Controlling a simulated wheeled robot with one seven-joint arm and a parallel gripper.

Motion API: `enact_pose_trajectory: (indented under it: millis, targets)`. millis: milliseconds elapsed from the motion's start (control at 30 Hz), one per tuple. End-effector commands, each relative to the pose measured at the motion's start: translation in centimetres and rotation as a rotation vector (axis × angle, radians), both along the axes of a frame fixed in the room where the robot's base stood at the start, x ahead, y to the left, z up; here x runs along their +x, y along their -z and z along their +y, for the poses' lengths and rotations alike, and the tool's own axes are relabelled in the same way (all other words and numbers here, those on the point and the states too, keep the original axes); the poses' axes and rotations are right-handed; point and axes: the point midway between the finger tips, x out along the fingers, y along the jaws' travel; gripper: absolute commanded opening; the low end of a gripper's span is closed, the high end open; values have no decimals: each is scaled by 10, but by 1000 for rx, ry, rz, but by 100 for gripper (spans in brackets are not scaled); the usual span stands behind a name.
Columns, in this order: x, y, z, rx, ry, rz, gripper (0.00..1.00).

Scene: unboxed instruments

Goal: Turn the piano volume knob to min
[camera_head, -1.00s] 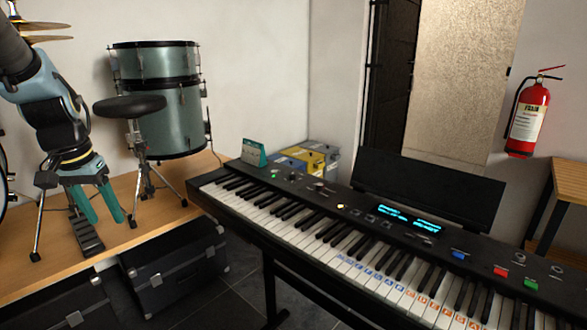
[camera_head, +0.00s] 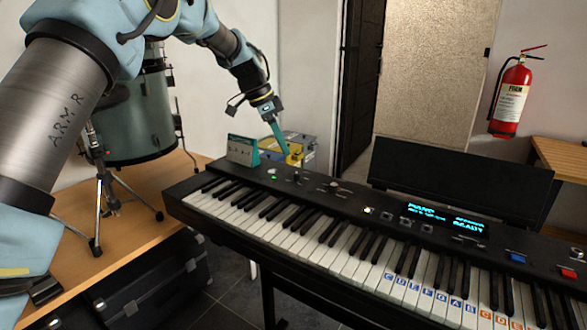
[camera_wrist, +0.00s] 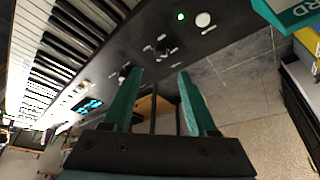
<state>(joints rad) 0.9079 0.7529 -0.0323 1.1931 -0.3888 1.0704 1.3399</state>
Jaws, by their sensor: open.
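The piano (camera_head: 340,203) is a long black keyboard with a dark top panel. On its far-left panel stand a small knob (camera_head: 296,176) and another control (camera_head: 334,186) to its right. Labels are too small to tell which is the volume knob. The wrist view shows knob-like controls (camera_wrist: 163,46) and (camera_wrist: 124,72) on the panel, beside a green light (camera_wrist: 180,16) and a white round button (camera_wrist: 203,20). My gripper (camera_head: 286,150) points down behind the piano's back edge near the knob, apart from it. In the wrist view my gripper (camera_wrist: 160,72) has teal fingers apart, with nothing between them.
Yellow and grey boxes (camera_head: 296,150) are behind the piano. A black music stand (camera_head: 450,185) rises behind the display. Drums (camera_head: 140,120) stand on the wooden platform at left.

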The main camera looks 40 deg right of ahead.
Motion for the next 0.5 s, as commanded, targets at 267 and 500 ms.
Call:
enact_pose_trajectory:
  millis: [267,500]
  targets:
    - [-11,48,-16,5,-2,2,58]
    - [-16,77,-27,3,-2,1,58]
